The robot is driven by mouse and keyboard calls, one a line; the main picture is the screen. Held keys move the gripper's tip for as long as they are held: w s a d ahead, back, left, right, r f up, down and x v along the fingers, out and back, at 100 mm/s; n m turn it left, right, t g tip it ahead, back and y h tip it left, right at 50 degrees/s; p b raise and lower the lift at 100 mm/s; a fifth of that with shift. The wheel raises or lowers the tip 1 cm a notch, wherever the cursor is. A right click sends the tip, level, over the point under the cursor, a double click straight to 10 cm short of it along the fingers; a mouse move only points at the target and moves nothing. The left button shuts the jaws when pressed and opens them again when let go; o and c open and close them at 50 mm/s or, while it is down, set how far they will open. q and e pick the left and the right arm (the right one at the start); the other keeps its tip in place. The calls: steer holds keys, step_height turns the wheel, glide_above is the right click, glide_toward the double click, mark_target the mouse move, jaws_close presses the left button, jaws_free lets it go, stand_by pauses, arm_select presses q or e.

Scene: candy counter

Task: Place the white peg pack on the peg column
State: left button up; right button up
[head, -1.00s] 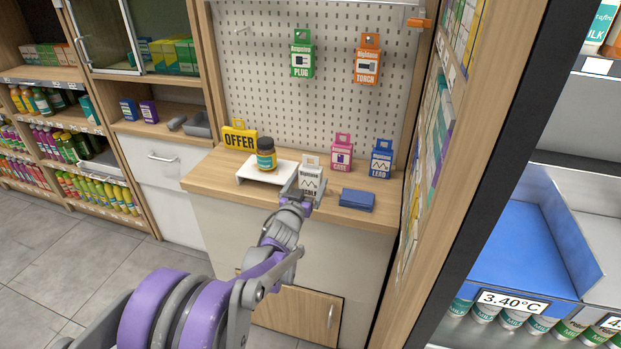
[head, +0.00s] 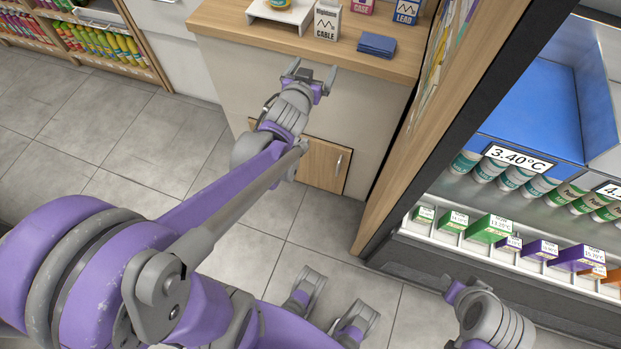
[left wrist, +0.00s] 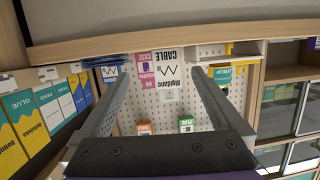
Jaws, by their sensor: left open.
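The white peg pack (head: 327,20), labelled CABLE, stands upright on the wooden counter, near its front edge. In the left wrist view the pack (left wrist: 168,68) appears upside down, between my fingers and beyond them. My left gripper (head: 311,74) is open and empty, in front of the counter and below its top, apart from the pack. The pegboard (left wrist: 160,103) shows behind the pack in the left wrist view, with a green pack (left wrist: 187,123) and an orange pack (left wrist: 143,127) hanging on it. The head view cuts off the pegboard. Part of my right arm shows lower right; its jaws are unclear.
A white riser (head: 284,14) with a jar stands left of the pack. A blue block (head: 377,45) lies to its right, with a blue LEAD pack (head: 406,12) behind. The wood-edged partition and chilled case (head: 520,110) bound the right. Floor left of the counter is clear.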

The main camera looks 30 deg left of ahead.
arm_select(q)
steer(key=s+d+f+m+g+h, duration=0.1)
steer(key=s+d+f+g, duration=0.2)
steer(key=s+d, duration=0.2)
steer(key=s+d+f+m+g+h, duration=0.1)
steer(key=s+d+f+g+h, duration=0.1)
steer(key=s, duration=0.9)
steer(key=s+d+f+m+g+h, duration=0.1)
steer(key=s+d+f+g, duration=0.3)
steer(key=s+d, duration=0.4)
steer(key=shift+f+h, duration=0.3)
steer(key=shift+f, duration=0.55)
steer(key=shift+s, duration=0.1)
